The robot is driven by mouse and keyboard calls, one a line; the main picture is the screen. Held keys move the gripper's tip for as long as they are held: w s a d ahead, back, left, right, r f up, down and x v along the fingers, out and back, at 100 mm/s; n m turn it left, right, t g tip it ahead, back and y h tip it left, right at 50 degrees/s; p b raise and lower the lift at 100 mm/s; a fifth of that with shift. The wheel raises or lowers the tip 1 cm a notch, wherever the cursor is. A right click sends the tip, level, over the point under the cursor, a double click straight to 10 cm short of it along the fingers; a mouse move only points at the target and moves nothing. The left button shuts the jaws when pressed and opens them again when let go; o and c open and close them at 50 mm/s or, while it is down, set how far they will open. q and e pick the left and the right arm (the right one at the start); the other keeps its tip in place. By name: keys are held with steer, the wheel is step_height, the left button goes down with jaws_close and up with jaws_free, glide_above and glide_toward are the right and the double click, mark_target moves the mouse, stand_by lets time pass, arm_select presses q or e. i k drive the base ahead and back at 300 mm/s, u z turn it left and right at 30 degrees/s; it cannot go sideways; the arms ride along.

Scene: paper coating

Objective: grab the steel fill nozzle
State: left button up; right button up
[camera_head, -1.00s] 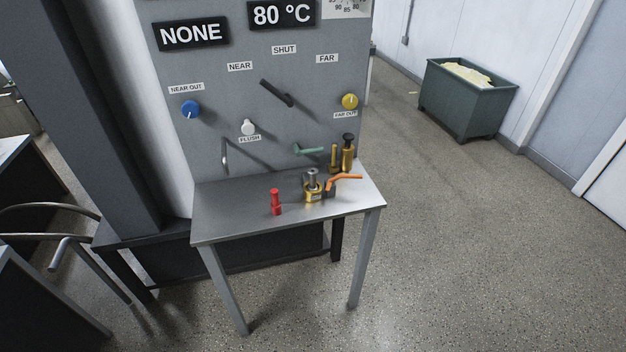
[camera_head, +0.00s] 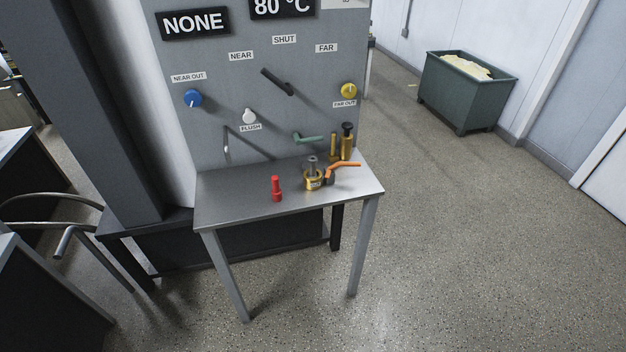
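A small steel-grey upright piece (camera_head: 312,162) stands in or just behind a brass collar (camera_head: 313,182) on the small metal table (camera_head: 240,207). It looks like the steel fill nozzle, but it is too small to be sure. A red nozzle-like piece (camera_head: 276,190) stands upright to its left. An orange-handled lever (camera_head: 345,165) is close on its right and partly overlaps the collar's surroundings. Neither of my grippers is in view.
A green bin (camera_head: 465,95) stands back right. Floor in front and right is clear.

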mark_target(312, 159)
steer(key=k, duration=1.2)
steer(key=z, duration=0.55)
steer(key=i, duration=0.5)
steer(key=z, duration=1)
steer(key=i, duration=1.5)
steer(key=u, duration=0.9)
steer(key=i, duration=0.4)
steer(key=u, duration=0.5)
